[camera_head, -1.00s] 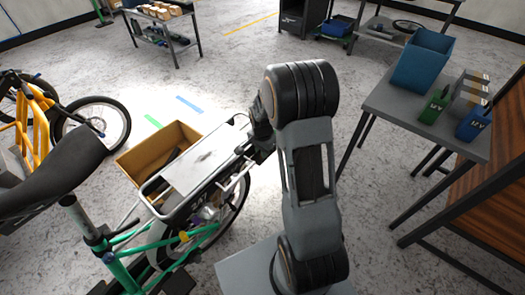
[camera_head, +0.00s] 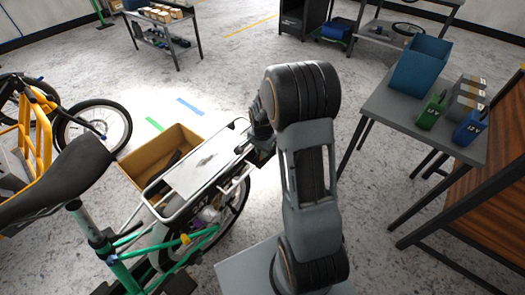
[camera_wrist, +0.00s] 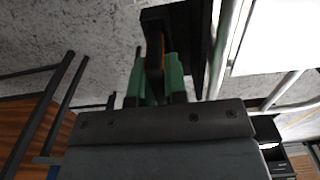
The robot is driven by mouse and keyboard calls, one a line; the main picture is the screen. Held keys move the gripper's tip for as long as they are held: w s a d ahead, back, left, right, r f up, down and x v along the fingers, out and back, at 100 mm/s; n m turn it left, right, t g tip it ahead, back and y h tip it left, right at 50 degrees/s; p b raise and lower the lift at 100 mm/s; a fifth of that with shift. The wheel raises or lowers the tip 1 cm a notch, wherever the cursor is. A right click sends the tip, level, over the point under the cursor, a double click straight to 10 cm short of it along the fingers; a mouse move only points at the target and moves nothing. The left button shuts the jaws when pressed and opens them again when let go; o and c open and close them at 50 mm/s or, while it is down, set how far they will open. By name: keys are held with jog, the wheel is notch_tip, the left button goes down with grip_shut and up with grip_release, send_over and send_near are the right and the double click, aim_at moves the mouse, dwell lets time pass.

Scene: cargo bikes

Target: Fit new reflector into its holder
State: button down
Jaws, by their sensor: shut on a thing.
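The green cargo bike's rear rack (camera_head: 205,170) stands left of my arm in the head view. My gripper (camera_head: 258,152) is at the rack's rear end there, and my arm partly hides it. In the wrist view my gripper (camera_wrist: 158,80) is shut, its green fingers on either side of a thin dark piece with an orange-brown face, which looks like the reflector (camera_wrist: 154,52). A dark plate, perhaps the holder (camera_wrist: 192,30), stands close behind and to the right of it. Whether the two touch cannot be told.
Rack tubes (camera_wrist: 232,30) run close to the right of my gripper in the wrist view. A cardboard box (camera_head: 150,160) lies beyond the bike. A yellow bike (camera_head: 38,105) is far left. Open floor lies behind.

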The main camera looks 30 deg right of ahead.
jog(key=shift+f+b, duration=0.95)
jog(key=shift+f, duration=0.35)
jog(key=c, duration=1.1)
grip_release()
jog(key=shift+r, duration=0.15)
notch_tip(320, 180, up, 14)
jog(key=p, duration=0.3)
jog(key=shift+s+a+f, duration=0.1)
jog(key=shift+a+f, duration=0.05)
jog(key=shift+f, duration=0.05)
jog(key=shift+s+f+n, duration=0.1)
jog(key=shift+n, duration=0.6)
jog(key=s+a+r+n+t+p, duration=0.1)
jog(key=s+a+r+n+p, duration=0.2)
jog(key=r, duration=0.5)
jog(key=s+a+r+n+t+p, duration=0.1)
jog(key=s+a+r+n+p, duration=0.2)
jog(key=s+r+n+p, duration=0.2)
jog(key=s+a+r+n+t+p, duration=0.1)
jog(key=s+a+r+n+p, duration=0.2)
jog(key=s+r+p, duration=0.4)
jog(key=shift+s+a+r+n+p, duration=0.1)
jog(key=shift+s+r+n+p, duration=0.15)
jog(key=shift+r, duration=0.75)
jog(key=shift+s+a+r+n+p, duration=0.1)
jog(key=shift+r+n+p, duration=0.1)
jog(key=shift+r, duration=0.75)
